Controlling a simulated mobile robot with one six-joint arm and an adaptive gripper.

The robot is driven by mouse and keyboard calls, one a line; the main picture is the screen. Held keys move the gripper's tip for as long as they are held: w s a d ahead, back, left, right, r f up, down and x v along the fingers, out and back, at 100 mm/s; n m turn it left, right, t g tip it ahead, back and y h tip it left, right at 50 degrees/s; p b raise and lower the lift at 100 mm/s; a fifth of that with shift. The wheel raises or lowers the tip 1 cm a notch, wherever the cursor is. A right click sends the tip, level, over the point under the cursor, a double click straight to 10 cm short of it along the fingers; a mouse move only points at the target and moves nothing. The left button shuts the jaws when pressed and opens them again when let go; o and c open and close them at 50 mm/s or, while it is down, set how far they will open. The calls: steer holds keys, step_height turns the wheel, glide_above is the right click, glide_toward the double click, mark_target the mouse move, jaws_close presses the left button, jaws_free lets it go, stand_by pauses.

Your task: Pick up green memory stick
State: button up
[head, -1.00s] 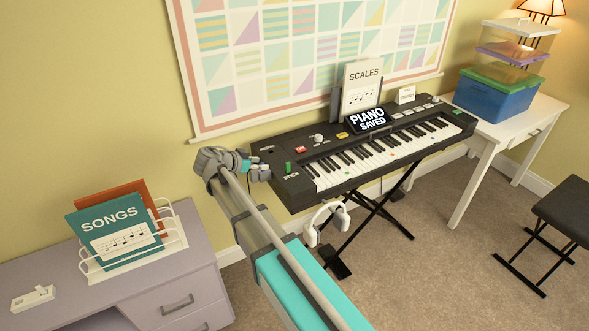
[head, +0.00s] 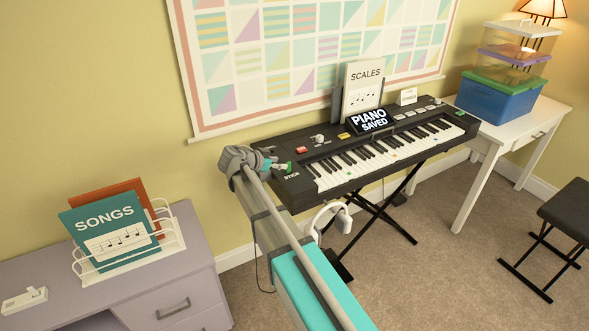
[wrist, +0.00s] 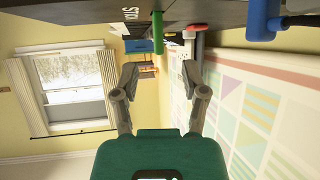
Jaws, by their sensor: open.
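The green memory stick (head: 289,167) stands upright at the left end of the black keyboard (head: 330,180), by the label "STICK". My gripper (head: 277,163) is just left of the stick, at about its height, and partly overlaps it in the head view. In the wrist view, which shows the scene upside down, my gripper (wrist: 160,74) has its two fingers spread apart with nothing between them. The green stick (wrist: 157,32) shows ahead, roughly in line with the gap, and hangs from the keyboard edge in that picture. Whether the fingertips touch it cannot be told, but they look apart.
A blue object (wrist: 262,20) is close by in the wrist view. The keyboard carries a "PIANO SAVED" screen (head: 370,121) and a "SCALES" book (head: 363,85). White headphones (head: 331,217) hang below the keyboard. The wall poster (head: 300,60) is behind. A desk with a songbook rack (head: 160,245) is left.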

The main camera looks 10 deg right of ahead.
mark_target(288, 163)
steer(key=shift+b+x, duration=1.05)
steer(key=shift+x, duration=0.9)
steer(key=shift+w+d+f, duration=0.3)
steer(key=shift+w+d, duration=0.05)
steer(key=shift+d, duration=0.1)
jaws_close()
